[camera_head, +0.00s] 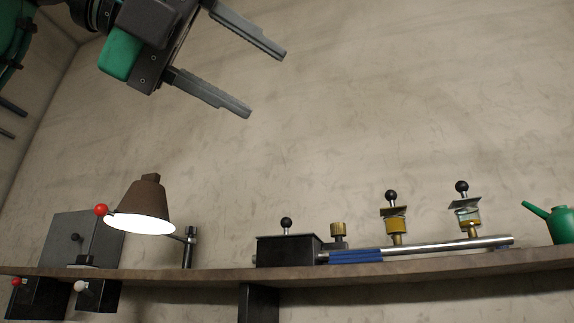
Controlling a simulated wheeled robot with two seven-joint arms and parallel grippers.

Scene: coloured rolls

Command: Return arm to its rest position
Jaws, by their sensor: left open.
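My left gripper (267,80) is high in the upper left of the head view. Its two grey fingers are spread wide apart and nothing is between them. It is in the air, well above the shelf and apart from everything on it. My right gripper is not clearly in view.
A wooden shelf (420,264) runs across the bottom. It bears a lit brown lamp (146,205), a black box (287,250), a metal rod (450,246), two knobbed yellow devices (396,225) (468,215) and a green can (563,225). The wall space above is clear.

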